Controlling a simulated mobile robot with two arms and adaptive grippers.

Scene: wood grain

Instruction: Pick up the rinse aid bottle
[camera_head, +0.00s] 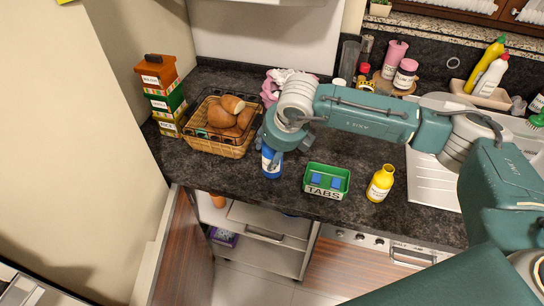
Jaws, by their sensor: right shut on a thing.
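The rinse aid bottle is, as far as I can tell, the blue bottle (271,164) with a pale label, upright at the counter's front part in the head view. My right gripper (275,141) comes down over it from above and is shut on its upper part. The bottle's top and my fingertips are largely hidden by the wrist. I cannot tell whether the bottle's base touches the counter. My left gripper is not in view.
A wicker basket of bread (217,146) stands close on the left. A green box marked TABS (326,193) and a yellow bottle (380,183) stand on the right. The dark counter (340,152) has some free room behind the box.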

